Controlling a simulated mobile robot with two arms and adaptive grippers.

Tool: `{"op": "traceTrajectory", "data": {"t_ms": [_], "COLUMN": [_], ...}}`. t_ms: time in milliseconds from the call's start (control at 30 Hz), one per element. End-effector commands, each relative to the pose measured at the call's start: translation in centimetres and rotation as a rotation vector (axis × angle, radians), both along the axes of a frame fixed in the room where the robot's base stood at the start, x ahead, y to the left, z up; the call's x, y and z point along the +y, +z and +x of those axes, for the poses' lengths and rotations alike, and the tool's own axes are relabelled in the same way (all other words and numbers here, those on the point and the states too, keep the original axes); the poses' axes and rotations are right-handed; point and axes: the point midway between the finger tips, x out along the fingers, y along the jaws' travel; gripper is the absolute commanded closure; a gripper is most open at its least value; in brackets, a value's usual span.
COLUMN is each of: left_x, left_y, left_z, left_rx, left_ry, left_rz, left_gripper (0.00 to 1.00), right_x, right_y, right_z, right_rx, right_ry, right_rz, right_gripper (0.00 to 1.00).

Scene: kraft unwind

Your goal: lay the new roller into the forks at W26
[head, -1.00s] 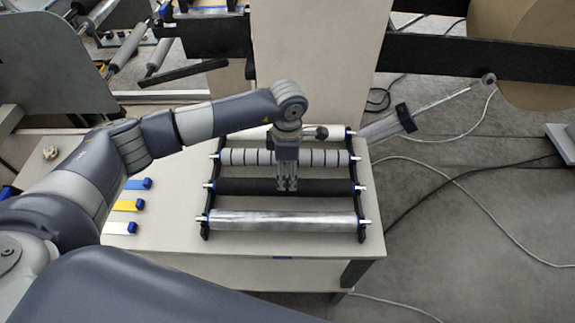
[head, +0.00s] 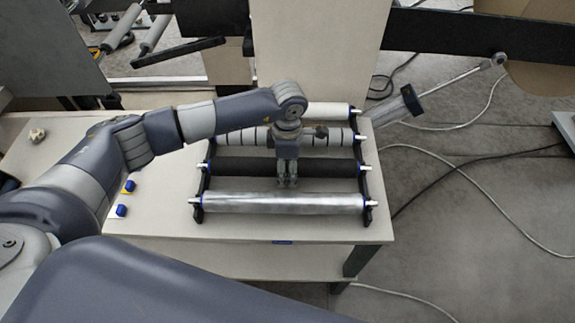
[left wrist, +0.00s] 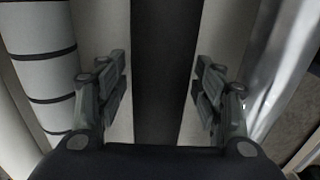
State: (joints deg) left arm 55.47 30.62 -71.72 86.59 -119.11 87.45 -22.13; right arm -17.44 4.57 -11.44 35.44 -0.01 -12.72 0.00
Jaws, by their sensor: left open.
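A rack with black side frames (head: 368,190) stands on a pale bench and holds several rollers. From back to front these are a white roller (head: 328,109), a grey roller with black rings (head: 333,138), a black roller (head: 235,167) and a shiny silver roller (head: 275,203). My left gripper (head: 287,183) points down over the rack, open and empty. In the left wrist view the black roller (left wrist: 165,70) runs between the spread fingers (left wrist: 163,92); contact cannot be told. I cannot tell which roller is the new one. No W26 label is readable. My right gripper is out of view.
The bench top (head: 165,232) is bare at front left. A rod with a dark block (head: 411,100) reaches past the rack's right. Cables cross the floor.

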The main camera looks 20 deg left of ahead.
Motion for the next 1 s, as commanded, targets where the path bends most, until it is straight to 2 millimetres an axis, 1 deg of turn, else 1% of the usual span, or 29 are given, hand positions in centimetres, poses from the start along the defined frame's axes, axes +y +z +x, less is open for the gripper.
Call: {"op": "traceTrajectory", "data": {"t_ms": [67, 167, 200, 267, 300, 333, 367, 567, 1000], "left_x": [0.0, 0.0, 0.0, 0.0, 0.0, 0.0, 0.0, 0.0, -0.1], "left_y": [0.0, 0.0, 0.0, 0.0, 0.0, 0.0, 0.2, 0.5, 2.5], "left_z": [0.0, 0.0, 0.0, 0.0, 0.0, 0.0, 0.1, 0.1, 0.1], "left_rx": [0.0, 0.0, 0.0, 0.0, 0.0, 0.0, -0.003, -0.003, -0.004], "left_ry": [0.0, 0.0, 0.0, 0.0, 0.0, 0.0, 0.0, 0.0, 0.0], "left_rz": [0.0, 0.0, 0.0, 0.0, 0.0, 0.0, -0.001, -0.001, -0.002], "left_gripper": [0.38, 0.59, 0.68, 0.81, 0.9, 0.97, 0.99, 0.99, 0.99], "right_x": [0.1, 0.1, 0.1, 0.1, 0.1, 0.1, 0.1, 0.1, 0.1], "right_y": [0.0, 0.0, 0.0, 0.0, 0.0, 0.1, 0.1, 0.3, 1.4], "right_z": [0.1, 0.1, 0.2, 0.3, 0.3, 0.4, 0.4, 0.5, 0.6], "right_rx": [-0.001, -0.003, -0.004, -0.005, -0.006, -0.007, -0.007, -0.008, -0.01], "right_ry": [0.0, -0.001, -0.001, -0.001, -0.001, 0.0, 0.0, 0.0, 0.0], "right_rz": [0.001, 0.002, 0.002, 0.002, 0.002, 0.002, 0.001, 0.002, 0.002], "right_gripper": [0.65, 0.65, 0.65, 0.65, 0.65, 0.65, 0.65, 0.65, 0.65]}}
